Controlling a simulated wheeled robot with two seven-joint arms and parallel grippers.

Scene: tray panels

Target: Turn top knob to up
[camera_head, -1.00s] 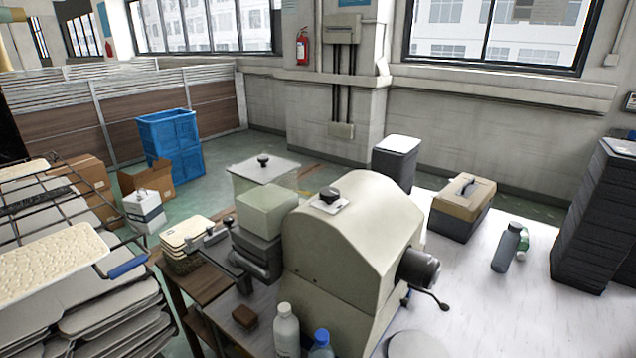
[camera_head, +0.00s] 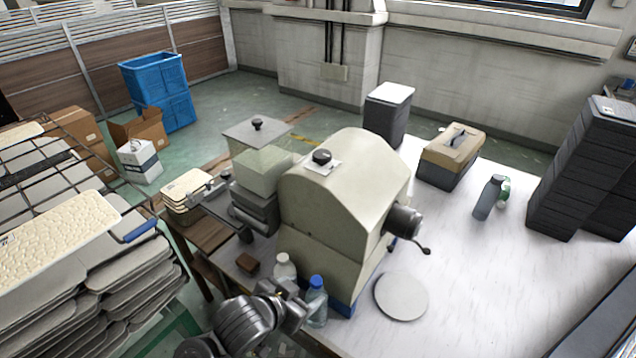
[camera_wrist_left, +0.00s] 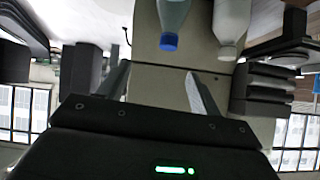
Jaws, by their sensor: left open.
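The top knob (camera_head: 322,157) is a black round knob on a small white plate, on the curved top of the beige machine (camera_head: 345,195). I cannot tell which way it is turned. My left gripper (camera_head: 292,300) is low in front of the machine, beside the bottles, well below the top knob and apart from it. In the left wrist view, its two fingers (camera_wrist_left: 158,72) are spread with nothing between them, facing the machine body (camera_wrist_left: 160,95). The knob is not seen in that view. My right gripper is not in view.
A white bottle (camera_head: 284,267) and a blue-capped bottle (camera_head: 317,300) stand close to my left gripper. A side knob with a lever (camera_head: 405,222) sticks out at the machine's right. A round plate (camera_head: 401,296) lies on the table. A rack of trays (camera_head: 120,265) stands at left.

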